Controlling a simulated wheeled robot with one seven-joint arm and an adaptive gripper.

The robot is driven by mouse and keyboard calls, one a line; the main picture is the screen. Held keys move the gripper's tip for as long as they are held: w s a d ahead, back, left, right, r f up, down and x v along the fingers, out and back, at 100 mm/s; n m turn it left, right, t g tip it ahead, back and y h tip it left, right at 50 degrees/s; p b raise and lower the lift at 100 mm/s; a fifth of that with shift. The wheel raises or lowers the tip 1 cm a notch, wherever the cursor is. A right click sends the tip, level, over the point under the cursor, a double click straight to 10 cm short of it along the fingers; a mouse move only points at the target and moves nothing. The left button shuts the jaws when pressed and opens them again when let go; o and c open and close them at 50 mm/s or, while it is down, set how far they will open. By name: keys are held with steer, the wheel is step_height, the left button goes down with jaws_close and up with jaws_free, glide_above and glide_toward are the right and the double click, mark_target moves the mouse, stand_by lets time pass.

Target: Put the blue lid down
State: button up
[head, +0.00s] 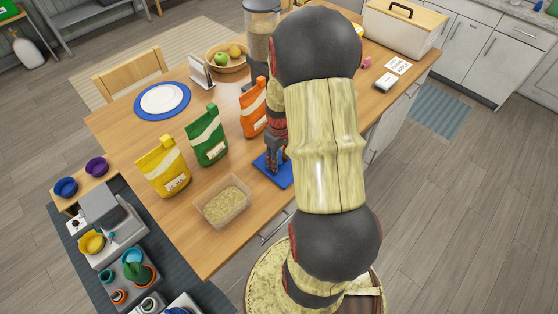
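The blue lid (283,180) is a flat blue piece near the front edge of the wooden table, partly hidden by my arm. My gripper (271,163) points down right over the lid, with its fingertips at or close to the lid's upper side. I cannot tell whether the fingers are closed on it, or whether the lid rests on the table or is just above it. An open clear container (223,203) filled with tan kibble stands to the left of the lid.
Yellow (163,168), green (207,137) and orange (253,108) bags stand behind and left of the gripper. A blue-rimmed plate (162,101) and a fruit bowl (229,64) are farther back. Bare tabletop (188,238) lies left of the container.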

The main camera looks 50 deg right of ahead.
step_height(320, 180, up, 12)
steer(key=p, duration=0.2)
steer(key=w+a+r+t+h, duration=0.1)
steer(key=w+a+r+t, duration=0.15)
steer(key=a+r, duration=1.1)
steer(key=s+a+r+t, duration=0.1)
steer(key=s+a+r, duration=0.1)
steer(key=a, duration=0.3)
steer(key=s+a+r+t, duration=0.1)
steer(key=s+a+r, duration=0.1)
steer(key=a, duration=0.3)
steer(key=s+a+r+n+t, duration=0.1)
steer(key=s+a+r, duration=0.2)
steer(key=a, duration=0.3)
steer(key=shift+s+y, duration=0.4)
steer(key=shift+s, duration=0.15)
steer(key=shift+a, duration=0.1)
